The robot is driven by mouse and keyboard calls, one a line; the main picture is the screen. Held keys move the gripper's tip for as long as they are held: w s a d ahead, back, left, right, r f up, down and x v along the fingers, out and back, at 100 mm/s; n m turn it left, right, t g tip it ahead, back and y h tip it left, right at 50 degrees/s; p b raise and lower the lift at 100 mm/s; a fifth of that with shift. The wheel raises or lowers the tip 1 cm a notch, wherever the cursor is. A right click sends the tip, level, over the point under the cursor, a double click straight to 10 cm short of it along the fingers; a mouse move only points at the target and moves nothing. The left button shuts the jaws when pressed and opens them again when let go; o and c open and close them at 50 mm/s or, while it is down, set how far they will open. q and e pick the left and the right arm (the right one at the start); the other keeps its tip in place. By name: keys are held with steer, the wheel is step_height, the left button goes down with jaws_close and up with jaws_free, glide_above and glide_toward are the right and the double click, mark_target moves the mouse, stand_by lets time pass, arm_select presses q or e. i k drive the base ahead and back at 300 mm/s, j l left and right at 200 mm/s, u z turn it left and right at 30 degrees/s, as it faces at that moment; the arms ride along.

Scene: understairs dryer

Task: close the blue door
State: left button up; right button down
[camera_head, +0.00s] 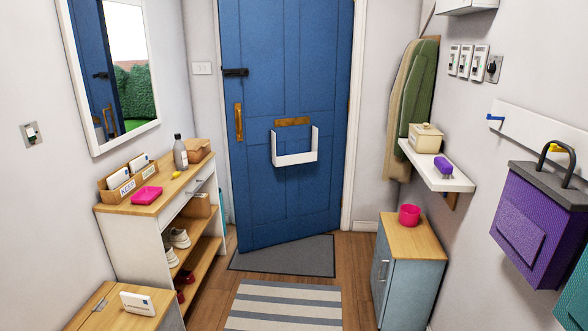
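The blue door (285,190) stands at the far end of the hallway, partly open. Its lower left corner comes further into the room than its lower right corner, so the left edge is swung toward me. The door has a brass pull handle (239,122) and a black bolt (235,72) near its left edge. A brass letter slot (292,122) with a white open basket (295,162) below it is at its middle. The gap to outside is hidden behind the door. Neither of my grippers is in view.
The wall mirror (118,70) reflects a blue panel and a green hedge outside. A grey mat (283,257) lies at the door's foot, with a striped rug (283,306) nearer. A shoe cabinet (140,240) stands left, a grey-blue cabinet (408,275) right. Floor between them is open.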

mark_target(285, 119)
steer(key=i, duration=1.7)
